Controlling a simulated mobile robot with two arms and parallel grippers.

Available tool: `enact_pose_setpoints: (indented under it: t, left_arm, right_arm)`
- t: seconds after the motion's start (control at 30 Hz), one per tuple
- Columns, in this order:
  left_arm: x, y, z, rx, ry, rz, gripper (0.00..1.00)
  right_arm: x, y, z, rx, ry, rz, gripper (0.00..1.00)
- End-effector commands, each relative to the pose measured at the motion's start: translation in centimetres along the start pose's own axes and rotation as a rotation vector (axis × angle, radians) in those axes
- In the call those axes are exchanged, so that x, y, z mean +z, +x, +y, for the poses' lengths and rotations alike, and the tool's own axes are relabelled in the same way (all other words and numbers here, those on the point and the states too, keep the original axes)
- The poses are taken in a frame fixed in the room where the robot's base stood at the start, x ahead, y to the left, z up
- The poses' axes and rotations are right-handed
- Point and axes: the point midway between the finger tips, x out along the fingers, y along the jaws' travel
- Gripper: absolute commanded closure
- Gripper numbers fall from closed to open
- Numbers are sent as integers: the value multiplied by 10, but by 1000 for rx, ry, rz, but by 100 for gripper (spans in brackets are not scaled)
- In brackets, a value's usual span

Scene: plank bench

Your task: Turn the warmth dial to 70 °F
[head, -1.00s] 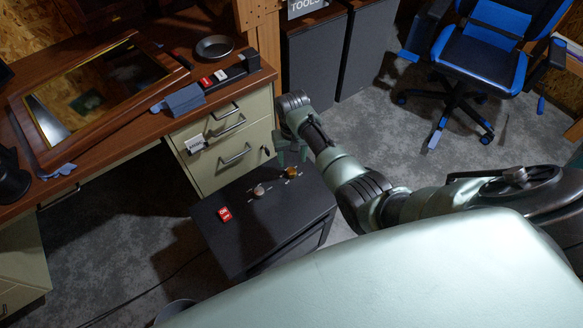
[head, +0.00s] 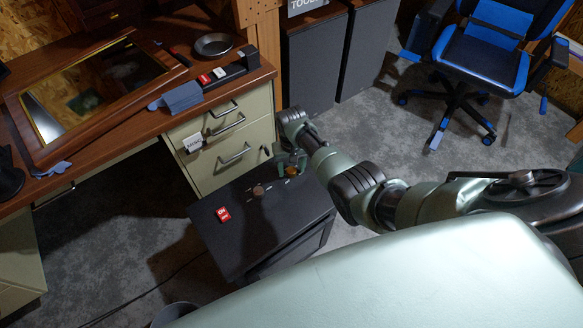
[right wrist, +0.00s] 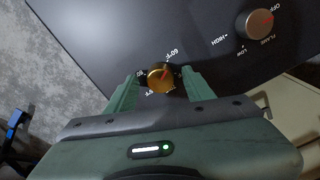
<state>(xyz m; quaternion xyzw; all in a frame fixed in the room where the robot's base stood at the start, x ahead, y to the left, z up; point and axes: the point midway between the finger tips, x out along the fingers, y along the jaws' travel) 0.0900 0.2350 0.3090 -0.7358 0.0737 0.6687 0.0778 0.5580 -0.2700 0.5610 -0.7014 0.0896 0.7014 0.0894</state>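The warmth dial is a small brass knob (right wrist: 160,77) on the dark top of a low cabinet (head: 250,235). It also shows in the head view (head: 292,171), partly hidden by my right gripper. A red mark on the knob points up and slightly right in the wrist view, towards a label that seems to read 60°F. Other labels around it are partly covered or too small to read. My right gripper (right wrist: 160,88) has its fingers on either side of the knob, with small gaps seeming to show. It also shows in the head view (head: 291,160). My left gripper is out of view.
A second knob (right wrist: 260,24), labelled flame with off, high and low, stands beside the dial. A red switch (head: 223,214) lies farther left on the cabinet top. The wooden desk (head: 115,135) with drawers (head: 235,155) stands close behind. A blue chair (head: 490,60) stands at the back right.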

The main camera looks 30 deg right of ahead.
Motion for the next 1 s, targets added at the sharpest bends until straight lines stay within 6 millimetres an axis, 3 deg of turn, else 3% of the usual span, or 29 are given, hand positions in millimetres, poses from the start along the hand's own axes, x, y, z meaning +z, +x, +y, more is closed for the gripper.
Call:
enact_pose_setpoints:
  t: [0.03,0.17,0.2,0.57,1.0]
  left_arm:
    - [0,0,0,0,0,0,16]
    - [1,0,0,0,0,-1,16]
    - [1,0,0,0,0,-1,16]
    - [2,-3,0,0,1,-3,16]
    - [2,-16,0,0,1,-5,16]
  right_arm:
    - [0,0,0,0,0,0,61]
    - [0,0,0,0,0,0,97]
    - [0,0,0,0,0,0,100]
    - [0,-1,0,0,55,-1,100]
    - [1,-2,-1,0,393,-2,100]
